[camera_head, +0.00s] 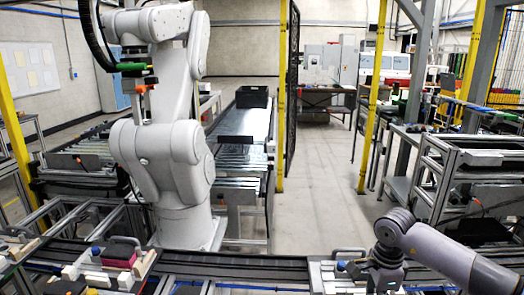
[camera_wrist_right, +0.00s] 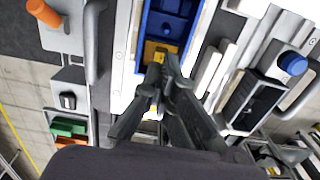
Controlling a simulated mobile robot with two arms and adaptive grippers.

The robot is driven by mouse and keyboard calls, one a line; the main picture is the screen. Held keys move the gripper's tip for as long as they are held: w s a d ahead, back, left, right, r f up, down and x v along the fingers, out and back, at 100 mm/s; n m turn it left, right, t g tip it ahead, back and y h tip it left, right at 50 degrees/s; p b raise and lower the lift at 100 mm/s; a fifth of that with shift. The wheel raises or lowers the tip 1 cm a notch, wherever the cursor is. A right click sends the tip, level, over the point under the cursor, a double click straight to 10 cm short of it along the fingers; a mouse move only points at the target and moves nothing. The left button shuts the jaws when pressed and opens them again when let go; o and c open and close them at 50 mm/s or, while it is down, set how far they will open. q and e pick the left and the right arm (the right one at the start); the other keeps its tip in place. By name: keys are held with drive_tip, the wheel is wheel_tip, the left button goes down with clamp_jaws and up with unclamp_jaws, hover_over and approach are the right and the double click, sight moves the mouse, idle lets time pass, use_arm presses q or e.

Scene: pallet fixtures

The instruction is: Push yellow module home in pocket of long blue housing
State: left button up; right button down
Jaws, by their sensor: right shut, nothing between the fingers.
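In the right wrist view a long blue housing (camera_wrist_right: 188,27) lies in a pale fixture, running up out of the picture's top edge. A yellow module (camera_wrist_right: 152,47) sits in its lower pocket, and part of it is hidden behind my fingers. My right gripper (camera_wrist_right: 160,62) is shut with nothing held, its fingertips at the yellow module. I cannot tell whether they touch it or how deep it sits. In the head view my right arm reaches in at lower right, and the housing and module cannot be made out there. My left gripper is not in view.
An orange knob (camera_wrist_right: 43,12) and a blue knob (camera_wrist_right: 292,63) stand on either side of the housing. A black bin-like part (camera_wrist_right: 253,98) is to the right.

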drive_tip(key=shift+f, duration=0.15)
drive_tip(key=shift+f+b, duration=0.75)
drive_tip(key=shift+f, duration=0.05)
drive_tip(key=shift+r, duration=0.1)
drive_tip(key=shift+s+a+f+b, duration=0.1)
drive_tip(key=shift+s+f+b, duration=0.15)
drive_tip(key=shift+f+b, duration=0.2)
idle(1.5)
drive_tip(key=shift+r, duration=0.1)
drive_tip(key=shift+w+r+p, duration=0.25)
drive_tip(key=shift+r+p, duration=0.5)
drive_tip(key=shift+r, duration=0.5)
drive_tip(key=shift+r+p, duration=1.15)
drive_tip(key=shift+r, duration=1.25)
drive_tip(key=shift+f, duration=0.1)
